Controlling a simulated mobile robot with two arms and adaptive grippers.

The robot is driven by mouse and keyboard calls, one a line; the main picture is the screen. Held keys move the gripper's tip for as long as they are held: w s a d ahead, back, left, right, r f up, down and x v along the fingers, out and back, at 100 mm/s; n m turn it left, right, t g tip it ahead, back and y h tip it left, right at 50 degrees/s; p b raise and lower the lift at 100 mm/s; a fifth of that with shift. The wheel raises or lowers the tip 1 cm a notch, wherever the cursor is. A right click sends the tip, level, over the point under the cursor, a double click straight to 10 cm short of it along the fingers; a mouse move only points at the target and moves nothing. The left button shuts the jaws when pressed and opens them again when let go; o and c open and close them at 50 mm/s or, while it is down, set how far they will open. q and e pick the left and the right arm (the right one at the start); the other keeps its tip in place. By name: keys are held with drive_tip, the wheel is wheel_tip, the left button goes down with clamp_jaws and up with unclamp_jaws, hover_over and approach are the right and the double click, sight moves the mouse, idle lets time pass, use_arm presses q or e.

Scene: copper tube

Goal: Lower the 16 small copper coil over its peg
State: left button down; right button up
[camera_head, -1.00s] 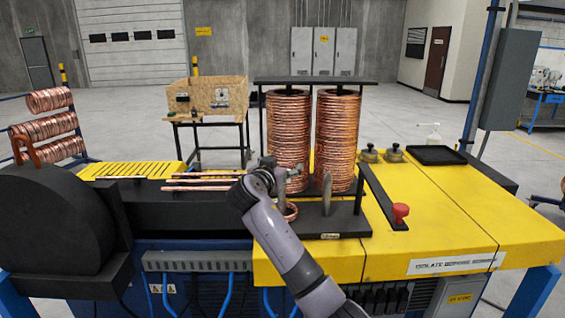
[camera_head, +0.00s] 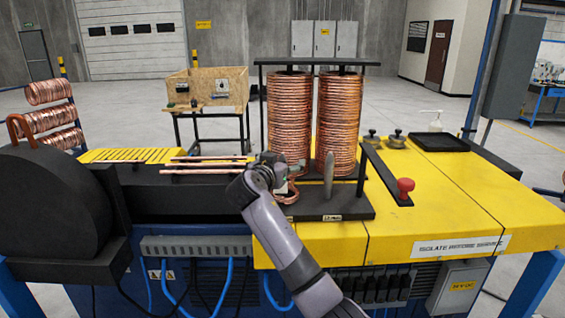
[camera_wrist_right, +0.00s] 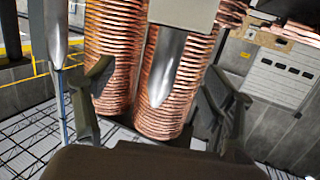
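The small copper coil (camera_head: 288,196) shows low on the black base plate, just below my right gripper (camera_head: 280,176) in the head view. The gripper partly hides it, and I cannot tell whether it rings a peg. A grey pointed peg (camera_head: 329,172) stands to its right. In the right wrist view, which is upside down, a pointed peg (camera_wrist_right: 166,70) shows between the fingers and another peg (camera_wrist_right: 55,35) at the left. My right gripper's fingers (camera_wrist_right: 160,95) are wide apart, with nothing visibly held. My left gripper is not in view.
Two tall copper coil stacks (camera_head: 289,115) stand behind the pegs under a black bar (camera_head: 318,62). Copper rods (camera_head: 205,165) lie to the left. A red knob (camera_head: 405,186) stands right; the yellow tabletop (camera_head: 440,210) there is mostly clear.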

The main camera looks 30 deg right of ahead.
drive_tip(key=shift+o, duration=1.3)
drive_tip(key=v, duration=1.2)
